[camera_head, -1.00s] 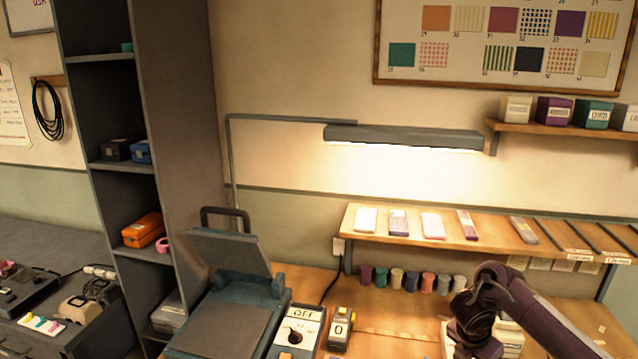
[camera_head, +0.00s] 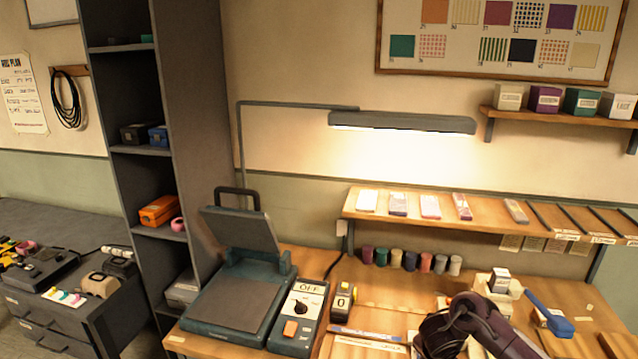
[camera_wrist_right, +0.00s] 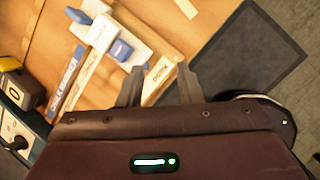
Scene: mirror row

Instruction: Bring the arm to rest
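My right arm (camera_head: 475,325) is a dark purple-brown link reaching in at the bottom right of the head view, over the front of the wooden bench (camera_head: 385,295). Its fingers do not show clearly there. In the right wrist view my right gripper (camera_wrist_right: 160,85) has its two grey fingers spread apart with nothing held between them. A white block with blue parts (camera_wrist_right: 118,45) and labelled wooden strips (camera_wrist_right: 68,85) lie beyond the fingers; I cannot tell the exact distance. My left arm and gripper are not in view.
A press with a raised lid (camera_head: 240,265) and a switch box marked OFF (camera_head: 300,315) stand left of the arm. A yellow-black counter (camera_head: 342,302), a blue-handled tool (camera_head: 549,313) and small spools (camera_head: 410,260) are on the bench. A sample shelf (camera_head: 480,228) runs behind.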

